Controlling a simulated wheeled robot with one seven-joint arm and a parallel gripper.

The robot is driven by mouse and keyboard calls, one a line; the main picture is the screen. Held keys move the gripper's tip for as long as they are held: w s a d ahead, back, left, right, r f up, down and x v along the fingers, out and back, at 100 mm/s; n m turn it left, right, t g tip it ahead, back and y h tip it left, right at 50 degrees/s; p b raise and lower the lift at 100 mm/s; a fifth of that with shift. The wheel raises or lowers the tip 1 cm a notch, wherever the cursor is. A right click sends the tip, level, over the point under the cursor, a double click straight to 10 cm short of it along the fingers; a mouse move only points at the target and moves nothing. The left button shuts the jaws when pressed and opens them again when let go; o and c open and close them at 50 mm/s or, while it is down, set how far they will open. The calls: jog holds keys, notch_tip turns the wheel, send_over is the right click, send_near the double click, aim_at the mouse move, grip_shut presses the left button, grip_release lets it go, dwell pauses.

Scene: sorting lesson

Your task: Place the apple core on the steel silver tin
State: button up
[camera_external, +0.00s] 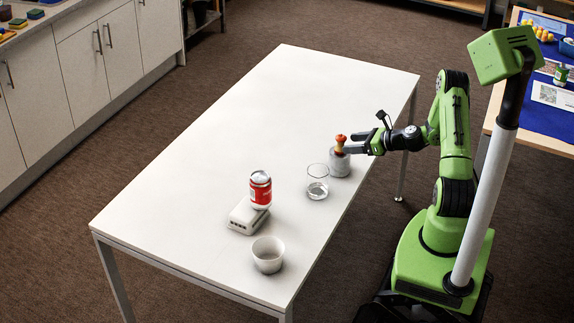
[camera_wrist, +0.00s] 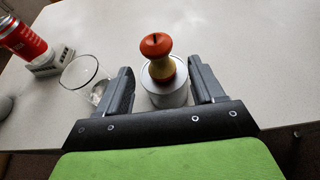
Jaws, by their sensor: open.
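The apple core (camera_external: 340,145), red at its top with a pale yellow waist, stands upright on top of the steel silver tin (camera_external: 339,166), near the table's right edge. In the wrist view the apple core (camera_wrist: 158,56) rests on the tin's top, and the tin (camera_wrist: 166,97) shows below it. My gripper (camera_external: 350,147) is open at the level of the apple core. In the wrist view the fingers of my gripper (camera_wrist: 160,76) stand on either side of the core and tin, with visible gaps. The core's underside is hidden.
A clear glass (camera_external: 317,186) stands just left of the tin, close to my left finger in the wrist view. A red can (camera_external: 260,188) stands on a white box (camera_external: 246,218). A white cup (camera_external: 268,258) is nearer the front. The table's (camera_external: 230,120) far half is clear.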

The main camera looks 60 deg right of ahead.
jog(key=p+v, duration=0.1)
jog(key=v, duration=0.7)
jog(key=a+r+n+g+y, duration=0.2)
jog(key=a+r+n+g, duration=0.15)
jog(key=a+n, duration=0.7)
jog(key=a+r+n+g+y, duration=0.1)
jog(key=a+r+n+g, duration=0.25)
jog(key=a+n, duration=0.7)
jog(key=s+a+r+n+h, duration=0.3)
jog(key=s+r+n, duration=0.5)
jog(key=s+n, duration=0.5)
jog(key=shift+s+a+r+n+g, duration=0.25)
jog(key=shift+a+r+n+g, duration=0.2)
jog(key=shift+n, duration=0.55)
notch_tip(320, 180, up, 8)
jog(key=p, duration=0.8)
